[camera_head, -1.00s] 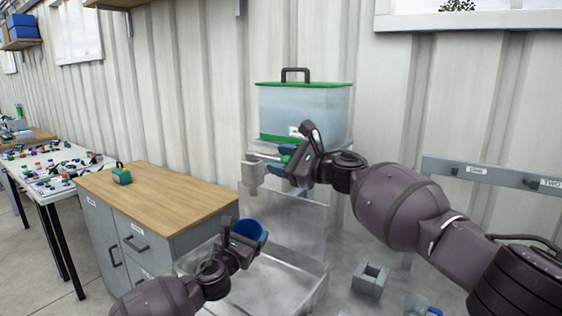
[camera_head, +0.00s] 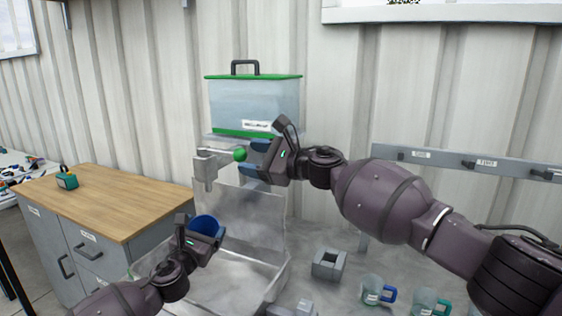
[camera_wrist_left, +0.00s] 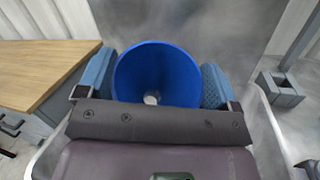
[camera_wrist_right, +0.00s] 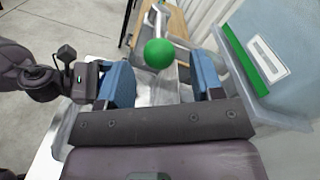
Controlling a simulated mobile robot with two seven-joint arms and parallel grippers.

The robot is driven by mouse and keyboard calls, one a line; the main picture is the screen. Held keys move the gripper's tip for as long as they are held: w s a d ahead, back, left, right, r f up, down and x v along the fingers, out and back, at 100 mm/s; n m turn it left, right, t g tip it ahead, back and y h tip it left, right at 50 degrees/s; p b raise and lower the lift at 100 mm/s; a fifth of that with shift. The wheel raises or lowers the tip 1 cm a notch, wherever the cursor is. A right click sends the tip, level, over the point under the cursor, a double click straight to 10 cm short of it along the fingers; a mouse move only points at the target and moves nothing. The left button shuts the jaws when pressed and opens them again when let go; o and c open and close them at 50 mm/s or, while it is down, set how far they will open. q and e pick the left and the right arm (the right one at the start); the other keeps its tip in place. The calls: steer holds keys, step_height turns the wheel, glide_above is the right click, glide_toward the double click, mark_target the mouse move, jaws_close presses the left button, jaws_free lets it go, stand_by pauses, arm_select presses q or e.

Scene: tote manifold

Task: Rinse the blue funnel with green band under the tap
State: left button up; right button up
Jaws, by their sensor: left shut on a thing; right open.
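The blue funnel (camera_head: 205,224) is held by my left gripper (camera_head: 200,233), wide mouth facing up, below the grey tap's spout (camera_head: 208,182) with a gap between. In the left wrist view the funnel (camera_wrist_left: 155,72) sits between both fingers, and a small pale opening shows at its bottom. Its green band is hidden. The tap's lever ends in a green ball (camera_head: 239,155). My right gripper (camera_head: 257,159) is open just right of that ball. In the right wrist view the ball (camera_wrist_right: 159,54) appears between the spread fingers. I see no water stream.
A clear tank with a green lid (camera_head: 253,104) stands behind the tap. A transparent basin (camera_head: 279,282) lies below the funnel. A grey square block (camera_head: 329,264) and mugs (camera_head: 374,290) stand to the right. A wooden-topped cabinet (camera_head: 115,205) is at left.

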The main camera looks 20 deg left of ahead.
steer(key=d, duration=0.6)
steer(key=shift+s+d, duration=0.2)
steer(key=shift+d, duration=0.15)
arm_select(q)
steer(key=shift+s+d, duration=0.1)
arm_select(e)
steer(key=shift+r, duration=0.15)
arm_select(q)
steer(key=shift+s+d+r+p, duration=0.1)
steer(key=shift+s+d+p, duration=0.65)
steer(key=shift+s, duration=0.3)
steer(key=shift+s+d+p, duration=0.45)
steer(key=shift+s+d, duration=0.35)
steer(key=shift+s, duration=0.25)
steer(key=shift+s+d+p, duration=0.4)
steer(key=shift+s+d, duration=0.4)
steer(key=shift+s, duration=0.2)
arm_select(e)
steer(key=shift+s+r, duration=0.2)
steer(key=shift+r, duration=1.9)
